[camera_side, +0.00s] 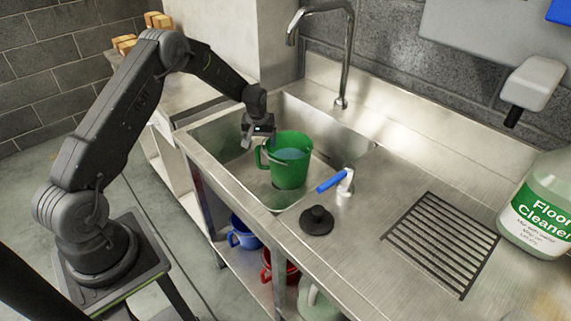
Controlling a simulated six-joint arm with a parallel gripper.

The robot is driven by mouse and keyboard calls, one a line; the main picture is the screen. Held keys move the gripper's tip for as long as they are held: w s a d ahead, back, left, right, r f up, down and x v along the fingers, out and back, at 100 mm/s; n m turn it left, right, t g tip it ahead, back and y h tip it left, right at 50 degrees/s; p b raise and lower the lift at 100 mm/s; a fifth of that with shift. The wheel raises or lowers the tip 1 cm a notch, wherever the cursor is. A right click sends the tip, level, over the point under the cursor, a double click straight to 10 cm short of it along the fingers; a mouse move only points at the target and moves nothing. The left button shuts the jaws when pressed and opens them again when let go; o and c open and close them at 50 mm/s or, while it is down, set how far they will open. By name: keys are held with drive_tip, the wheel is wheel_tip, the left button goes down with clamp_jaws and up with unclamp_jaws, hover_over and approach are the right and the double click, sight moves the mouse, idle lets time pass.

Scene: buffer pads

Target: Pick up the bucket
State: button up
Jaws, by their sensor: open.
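A green bucket (290,172) with bluish water in it stands upright in the steel sink basin (225,150). Its handle sticks out on its left side. My gripper (262,142) is above and to the left of the bucket, close to its rim and handle. The gripper is open, and I see nothing held in it. I cannot tell from this view whether the fingers touch the handle.
A tall faucet (345,60) rises behind the sink. A blue-handled lever (333,181) and a black plug (317,220) are on the counter right of the basin. A Floor Cleaner bottle (540,205) stands at far right by a drain grate (440,243). Blue (243,235) and red buckets sit below.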

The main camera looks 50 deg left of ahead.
sight(261, 146)
drive_tip(key=shift+w+a+f, duration=0.1)
drive_tip(key=shift+w+f, duration=0.05)
drive_tip(key=shift+f, duration=0.75)
drive_tip(key=shift+w+a+f, duration=0.15)
drive_tip(key=shift+w+f, duration=0.05)
drive_tip(key=shift+f, duration=0.65)
drive_tip(key=shift+w+a+f, duration=0.1)
drive_tip(key=shift+w+f, duration=0.05)
drive_tip(key=shift+f, duration=0.75)
drive_tip(key=shift+c, duration=0.2)
drive_tip(key=shift+s, duration=0.1)
clamp_jaws()
drive_tip(key=shift+a+r, duration=0.1)
